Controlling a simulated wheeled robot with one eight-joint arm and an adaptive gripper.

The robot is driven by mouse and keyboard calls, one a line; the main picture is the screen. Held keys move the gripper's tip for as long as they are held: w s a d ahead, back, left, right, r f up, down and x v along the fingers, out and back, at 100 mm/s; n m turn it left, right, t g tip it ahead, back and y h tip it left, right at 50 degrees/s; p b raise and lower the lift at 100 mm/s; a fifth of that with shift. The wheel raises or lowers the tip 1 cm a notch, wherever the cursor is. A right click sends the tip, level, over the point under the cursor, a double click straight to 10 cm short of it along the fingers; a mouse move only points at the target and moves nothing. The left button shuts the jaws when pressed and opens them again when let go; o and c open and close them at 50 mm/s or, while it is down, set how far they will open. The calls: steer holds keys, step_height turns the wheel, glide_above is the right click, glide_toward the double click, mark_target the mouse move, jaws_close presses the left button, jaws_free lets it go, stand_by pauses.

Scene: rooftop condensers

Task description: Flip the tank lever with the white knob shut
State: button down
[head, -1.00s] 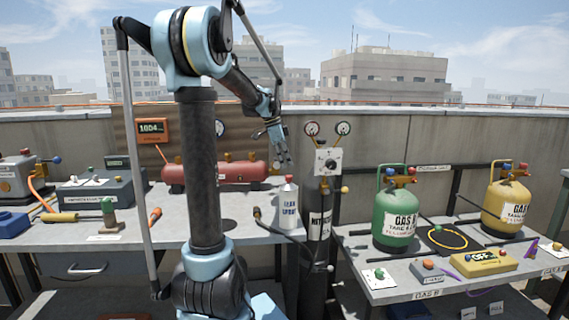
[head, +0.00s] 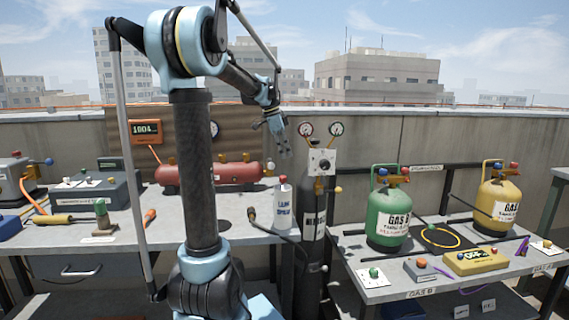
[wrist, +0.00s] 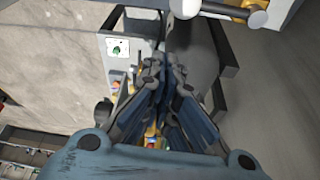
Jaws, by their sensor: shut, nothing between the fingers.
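My gripper (head: 285,152) hangs in the air above the back of the benches, fingers pointing down, near the two gauges. It is shut and empty; its fingers come together in the wrist view (wrist: 165,75). The dark nitrogen cylinder (head: 313,228) stands upright between the benches, below and right of my gripper.
A green tank (head: 387,222) and a yellow tank (head: 497,208) stand on the right bench, with coloured knobs on top. A red compressor tank (head: 208,174) and a spray can (head: 284,207) are on the left bench. A concrete wall (head: 450,140) runs behind.

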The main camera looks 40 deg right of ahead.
steer(key=shift+v, duration=2.35)
steer(key=shift+d, duration=0.1)
